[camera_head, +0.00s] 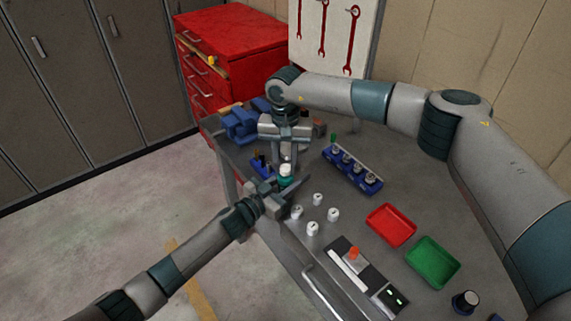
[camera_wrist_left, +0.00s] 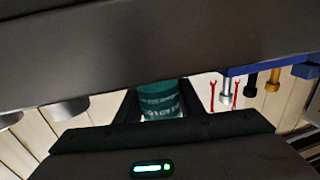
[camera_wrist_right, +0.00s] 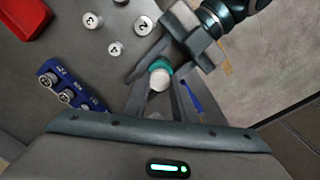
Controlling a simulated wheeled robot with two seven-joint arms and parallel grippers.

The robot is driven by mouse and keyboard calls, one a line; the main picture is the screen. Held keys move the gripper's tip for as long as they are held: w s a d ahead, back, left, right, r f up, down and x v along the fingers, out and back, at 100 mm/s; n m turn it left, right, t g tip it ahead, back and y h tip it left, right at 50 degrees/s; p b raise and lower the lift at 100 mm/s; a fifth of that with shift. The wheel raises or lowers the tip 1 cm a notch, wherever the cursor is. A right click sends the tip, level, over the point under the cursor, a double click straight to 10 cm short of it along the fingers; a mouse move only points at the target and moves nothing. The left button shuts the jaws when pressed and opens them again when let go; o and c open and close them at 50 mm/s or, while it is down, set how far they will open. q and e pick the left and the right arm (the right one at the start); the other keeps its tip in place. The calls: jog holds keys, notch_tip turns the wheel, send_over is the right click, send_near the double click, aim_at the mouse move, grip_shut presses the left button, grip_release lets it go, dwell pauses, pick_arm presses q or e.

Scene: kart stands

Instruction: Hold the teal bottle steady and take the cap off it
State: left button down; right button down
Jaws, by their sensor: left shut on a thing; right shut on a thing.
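The teal bottle (camera_head: 285,181) stands upright near the table's front left edge, with its white cap (camera_head: 285,169) on top. My left gripper (camera_head: 282,187) is shut around the bottle's body from the front. The left wrist view shows the bottle's teal label (camera_wrist_left: 160,100) between the fingers. My right gripper (camera_head: 286,160) points down from above and is shut on the cap. In the right wrist view, the white cap (camera_wrist_right: 159,80) sits between the right fingers with the teal bottle (camera_wrist_right: 160,66) below. Whether the cap is free of the bottle cannot be told.
Several white numbered pieces (camera_head: 312,229) stand to the right of the bottle. A blue rack (camera_head: 352,170), a red tray (camera_head: 391,225) and a green tray (camera_head: 432,262) lie farther right. A blue vise (camera_head: 240,125) is at the back left. A panel with a red button (camera_head: 354,253) is at the front.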

aim_at(280, 187)
jog(key=shift+r, duration=0.25)
jog(key=shift+r, duration=0.4)
jog(key=shift+r, duration=0.25)
jog(key=shift+r, duration=1.95)
pick_arm(q)
jog(key=c, duration=1.1)
grip_release()
jog(key=b+v, duration=0.2)
jog(key=v, duration=0.8)
jog(key=shift+s+a+f, duration=0.1)
jog(key=shift+s+a, duration=0.15)
pick_arm(e)
notch_tip(280, 187, down, 2)
jog(key=shift+f, duration=0.2)
pick_arm(q)
jog(key=shift+s+a+b, duration=0.3)
jog(key=shift+s+a, duration=0.15)
pick_arm(e)
jog(key=shift+f, duration=0.1)
